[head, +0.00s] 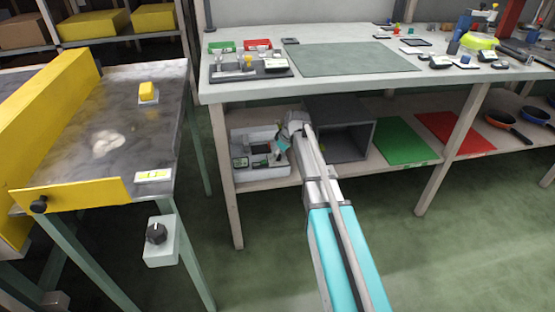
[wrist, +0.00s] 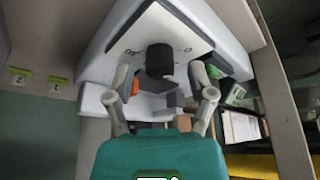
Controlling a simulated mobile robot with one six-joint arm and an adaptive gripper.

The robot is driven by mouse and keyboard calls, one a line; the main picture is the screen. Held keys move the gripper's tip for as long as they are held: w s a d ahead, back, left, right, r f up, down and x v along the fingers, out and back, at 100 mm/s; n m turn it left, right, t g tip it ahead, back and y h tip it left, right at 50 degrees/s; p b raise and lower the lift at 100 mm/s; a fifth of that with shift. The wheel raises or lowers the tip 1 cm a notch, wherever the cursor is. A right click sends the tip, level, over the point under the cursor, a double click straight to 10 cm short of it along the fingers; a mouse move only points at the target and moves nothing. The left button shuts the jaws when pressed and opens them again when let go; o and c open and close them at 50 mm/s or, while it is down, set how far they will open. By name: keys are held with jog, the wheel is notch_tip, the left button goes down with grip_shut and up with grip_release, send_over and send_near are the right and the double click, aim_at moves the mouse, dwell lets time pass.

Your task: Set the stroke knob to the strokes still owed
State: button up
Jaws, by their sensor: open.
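In the wrist view a black knob (wrist: 160,58) stands on a white plate (wrist: 190,32) with small dark marks around it; I cannot read its setting. My gripper (wrist: 161,76) is open, its fingers to either side of and a little short of the knob, apart from it. In the head view my gripper (head: 283,148) is at the lower shelf under the bench, by a white unit (head: 240,142), and hides part of it. Another black knob (head: 156,233) is on a white box at the conveyor table's leg. No label in view names the stroke knob.
A grey open box (head: 368,137) stands right of my gripper, beside a green mat (head: 402,142) and a red mat (head: 455,131). The bench top (head: 310,92) is above my arm. The conveyor table (head: 175,105), with a yellow button (head: 148,89), is at left.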

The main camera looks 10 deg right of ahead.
jog(key=shift+w+a+f, duration=0.1)
jog(key=shift+f, duration=0.3)
grip_shut()
jog(key=shift+a, duration=0.1)
